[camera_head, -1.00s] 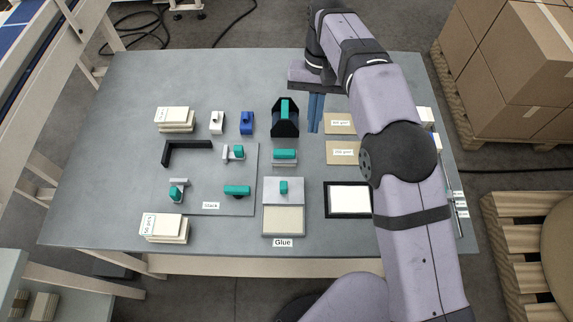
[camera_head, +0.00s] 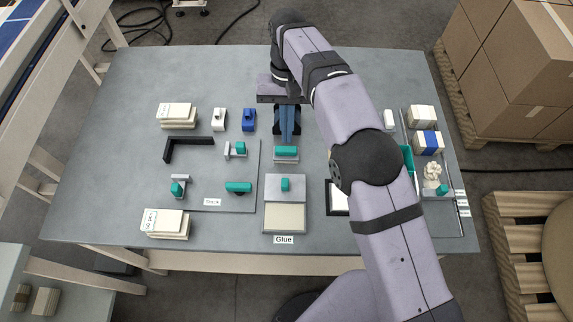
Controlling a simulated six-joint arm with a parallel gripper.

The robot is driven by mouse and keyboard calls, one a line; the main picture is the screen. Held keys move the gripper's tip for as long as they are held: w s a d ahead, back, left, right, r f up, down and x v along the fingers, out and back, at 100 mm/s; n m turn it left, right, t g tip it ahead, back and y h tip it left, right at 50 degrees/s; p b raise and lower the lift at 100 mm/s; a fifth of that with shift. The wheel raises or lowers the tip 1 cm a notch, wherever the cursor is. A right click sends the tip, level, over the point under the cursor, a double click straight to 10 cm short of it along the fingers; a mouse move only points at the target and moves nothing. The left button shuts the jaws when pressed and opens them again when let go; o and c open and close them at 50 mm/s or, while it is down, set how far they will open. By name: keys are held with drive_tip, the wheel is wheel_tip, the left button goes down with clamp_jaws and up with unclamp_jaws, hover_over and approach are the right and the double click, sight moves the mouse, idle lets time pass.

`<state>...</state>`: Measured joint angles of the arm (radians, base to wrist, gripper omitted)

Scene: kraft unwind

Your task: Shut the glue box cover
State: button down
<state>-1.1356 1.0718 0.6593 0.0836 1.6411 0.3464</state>
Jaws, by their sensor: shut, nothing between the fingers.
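The glue box (camera_head: 266,218) sits near the table's front edge, behind a "Glue" label (camera_head: 283,240). Its cream inside shows in the front half. Its light grey cover (camera_head: 273,190) lies over the back part, with a teal handle (camera_head: 285,184) on top. The box is partly uncovered. My gripper (camera_head: 287,138) is behind the cover, pointing down with blue fingers shut and empty. It is apart from the cover handle. It hides most of a black holder, and its tips are close to a small teal-topped block (camera_head: 286,152); I cannot tell whether they touch.
A grey stack plate (camera_head: 222,190) with teal-handled pieces lies to the left. A black-framed white pad (camera_head: 338,200) is to the right, partly hidden by my arm. White stacks (camera_head: 166,222) stand at the left. The table's back left is clear.

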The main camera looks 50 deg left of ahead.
drive_tip(key=p, duration=0.2)
hover_over(286, 176)
drive_tip(key=w+a, duration=0.3)
drive_tip(key=x, duration=0.4)
drive_tip(key=w+a+x, duration=0.1)
drive_tip(key=x, duration=0.1)
drive_tip(key=shift+d+f, duration=0.1)
drive_tip(key=shift+f, duration=0.35)
drive_tip(key=shift+s+d+f, duration=0.1)
drive_tip(key=shift+s+d, duration=0.05)
drive_tip(key=shift+s, duration=0.05)
drive_tip(key=shift+s+d+p, duration=0.7)
drive_tip(key=shift+d+p, duration=0.05)
drive_tip(key=shift+s+d+f+p, duration=0.15)
drive_tip(key=shift+s+d+p, duration=0.15)
drive_tip(key=shift+s+d, duration=0.2)
drive_tip(key=shift+s, duration=0.1)
